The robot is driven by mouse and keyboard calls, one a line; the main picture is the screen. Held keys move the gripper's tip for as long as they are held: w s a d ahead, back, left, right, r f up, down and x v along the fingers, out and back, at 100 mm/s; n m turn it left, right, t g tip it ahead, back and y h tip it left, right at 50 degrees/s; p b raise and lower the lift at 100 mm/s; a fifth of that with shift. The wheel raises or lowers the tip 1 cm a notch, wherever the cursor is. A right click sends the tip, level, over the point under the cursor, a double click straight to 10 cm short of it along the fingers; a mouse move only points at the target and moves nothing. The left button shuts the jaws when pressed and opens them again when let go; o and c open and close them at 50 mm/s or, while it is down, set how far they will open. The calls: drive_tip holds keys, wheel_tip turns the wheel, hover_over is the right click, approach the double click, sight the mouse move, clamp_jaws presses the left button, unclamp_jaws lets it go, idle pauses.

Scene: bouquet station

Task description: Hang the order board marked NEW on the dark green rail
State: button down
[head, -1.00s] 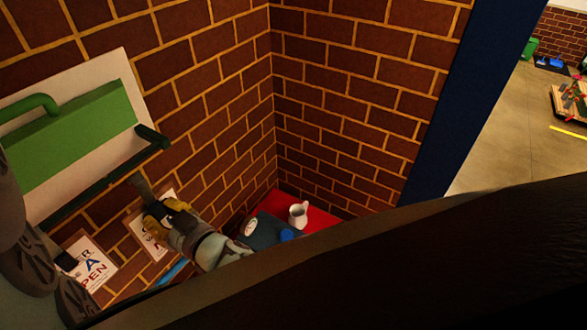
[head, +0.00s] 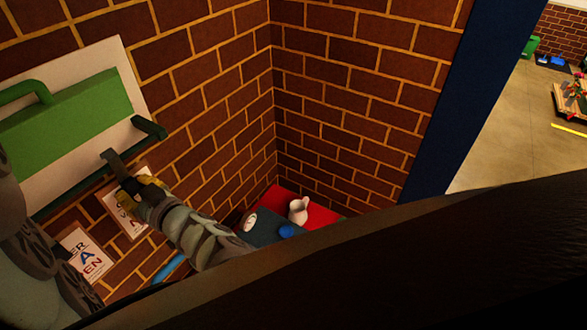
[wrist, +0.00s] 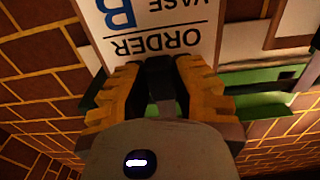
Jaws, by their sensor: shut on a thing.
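My gripper (head: 140,190) is shut on a white order board (head: 124,216), by a dark piece between its yellow-padded fingers. In the wrist view the board (wrist: 150,28) reads ORDER, VASE and a blue letter B, upside down; the word NEW is not readable. A dark hook-like piece (head: 112,160) sticks up above the gripper in the head view. The dark green rail (head: 150,127) runs along the lower edge of a white wall panel, its upturned right end plain. The held board is below and in front of the rail; contact cannot be told.
Another order board (head: 83,255), with a blue A and OPEN partly readable, is at the lower left. A bright green block and curved bar (head: 75,110) are on the panel. A white pitcher (head: 298,210) stands on a red surface (head: 325,216). Brick walls meet in the corner.

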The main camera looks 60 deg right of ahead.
drive_tip(key=shift+w+a, duration=0.1)
drive_tip(key=shift+w, duration=0.35)
drive_tip(key=shift+f+b, duration=1.1)
drive_tip(key=shift+f, duration=0.05)
drive_tip(key=c, duration=0.9)
unclamp_jaws()
drive_tip(key=shift+o, duration=0.2)
drive_tip(key=shift+s, duration=0.1)
